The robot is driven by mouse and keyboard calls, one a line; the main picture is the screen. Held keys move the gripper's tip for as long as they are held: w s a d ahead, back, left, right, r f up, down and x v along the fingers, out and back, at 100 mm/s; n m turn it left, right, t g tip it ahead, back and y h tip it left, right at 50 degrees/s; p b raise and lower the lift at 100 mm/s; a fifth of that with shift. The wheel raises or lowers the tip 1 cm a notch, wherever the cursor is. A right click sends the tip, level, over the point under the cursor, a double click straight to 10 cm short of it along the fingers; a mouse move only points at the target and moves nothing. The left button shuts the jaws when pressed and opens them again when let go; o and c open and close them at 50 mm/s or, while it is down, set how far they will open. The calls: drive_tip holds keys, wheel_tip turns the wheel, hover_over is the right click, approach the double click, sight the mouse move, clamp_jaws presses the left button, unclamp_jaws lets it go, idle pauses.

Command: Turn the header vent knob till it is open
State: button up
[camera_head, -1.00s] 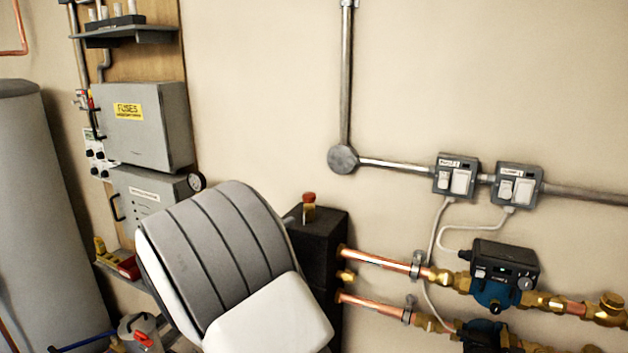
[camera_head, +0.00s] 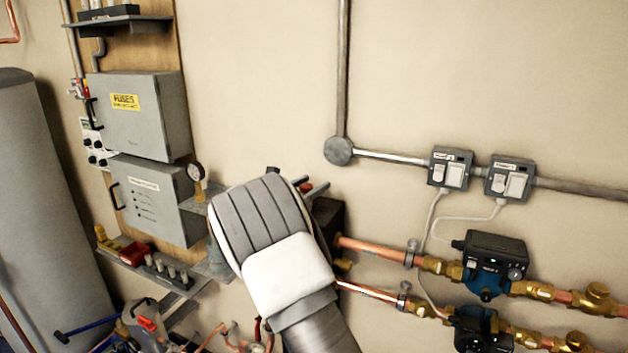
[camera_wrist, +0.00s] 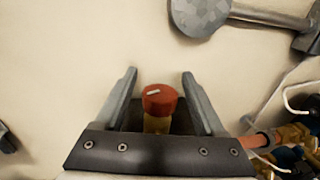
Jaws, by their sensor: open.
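The header vent knob (camera_wrist: 160,99) is a red cap with a pale mark on top, set on a brass stem (camera_wrist: 157,124). In the wrist view it shows between the two fingers of my gripper (camera_wrist: 160,85), with a gap on each side. My gripper is open. In the head view my gripper (camera_head: 312,188) is at the black header block (camera_head: 330,218), and its fingers and my wrist hide most of the block's top. Only a bit of red (camera_head: 304,187) shows there beside a finger.
Copper pipes (camera_head: 375,250) run right from the block to pumps (camera_head: 488,262). Two switch boxes (camera_head: 450,168) and a round junction box (camera_head: 339,151) are on the wall above. Grey cabinets (camera_head: 140,115) and a small gauge (camera_head: 196,172) stand left.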

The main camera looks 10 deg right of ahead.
drive_tip(key=shift+w+d, duration=0.4)
clamp_jaws()
